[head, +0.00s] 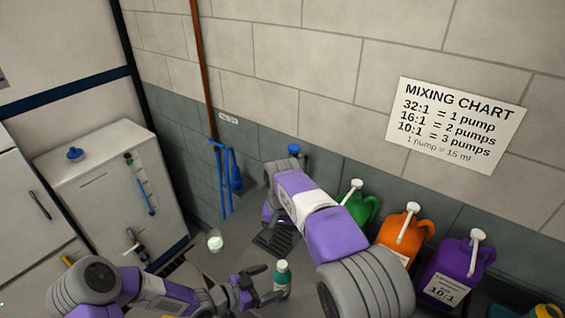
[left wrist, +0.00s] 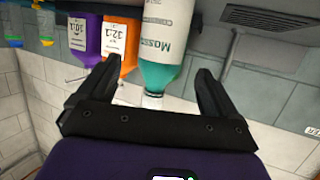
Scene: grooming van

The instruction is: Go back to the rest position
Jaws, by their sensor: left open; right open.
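My left gripper (head: 270,283) is low in the head view, its two dark fingers spread apart.
Green (head: 361,205), orange (head: 405,235) and purple (head: 457,270) pump jugs line the wall at right, close to my right arm. A small clear jar (head: 215,240) stands left of a dark grate (head: 276,240). A white cabinet (head: 105,190) is at left.

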